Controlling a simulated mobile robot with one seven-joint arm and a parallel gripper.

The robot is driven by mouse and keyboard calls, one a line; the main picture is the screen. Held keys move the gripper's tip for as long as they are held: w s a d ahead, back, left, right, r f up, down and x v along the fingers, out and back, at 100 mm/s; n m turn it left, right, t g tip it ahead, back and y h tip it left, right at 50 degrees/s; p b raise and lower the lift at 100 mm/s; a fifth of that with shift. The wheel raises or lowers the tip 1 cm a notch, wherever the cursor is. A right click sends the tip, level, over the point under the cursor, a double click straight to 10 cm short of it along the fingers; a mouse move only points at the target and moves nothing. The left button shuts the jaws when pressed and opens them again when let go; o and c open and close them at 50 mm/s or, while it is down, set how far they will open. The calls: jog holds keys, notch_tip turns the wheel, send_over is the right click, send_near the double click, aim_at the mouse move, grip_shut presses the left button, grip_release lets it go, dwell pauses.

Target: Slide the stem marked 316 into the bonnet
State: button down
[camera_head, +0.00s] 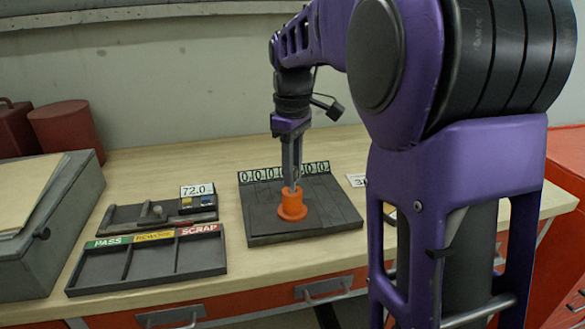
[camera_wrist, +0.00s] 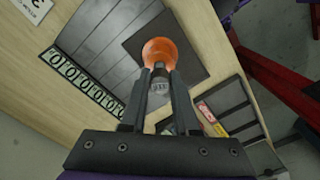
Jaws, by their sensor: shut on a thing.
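The orange bonnet (camera_head: 292,207) stands upright on a dark slatted board (camera_head: 335,210). It also shows in the wrist view (camera_wrist: 160,47), just beyond my fingertips. My gripper (camera_head: 291,186) points down directly over the bonnet. In the wrist view my gripper (camera_wrist: 158,76) is shut on a short grey stem (camera_wrist: 159,85). The stem's far end is at the bonnet's mouth and overlaps it in the picture. I cannot tell how deep it sits. A mark on the stem is too small to read.
A row of number tiles (camera_head: 256,175) lines the board's back edge. A tray marked PASS, REWORK and SCRAP (camera_head: 150,290) lies at front left, with a gauge fixture marked 72.0 (camera_head: 120,217) behind it. A grey box (camera_head: 35,255) stands far left. A white card (camera_head: 356,181) is partly hidden by my arm.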

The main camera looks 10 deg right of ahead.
jog(key=shift+f+b, duration=0.4)
jog(key=shift+f, duration=0.35)
dwell(0.3)
dwell(0.7)
jog(key=c, duration=0.6)
grip_release()
notch_tip(320, 180, up, 18)
jog(key=p, duration=0.4)
jog(key=shift+f, duration=0.25)
jog(key=shift+d, duration=0.1)
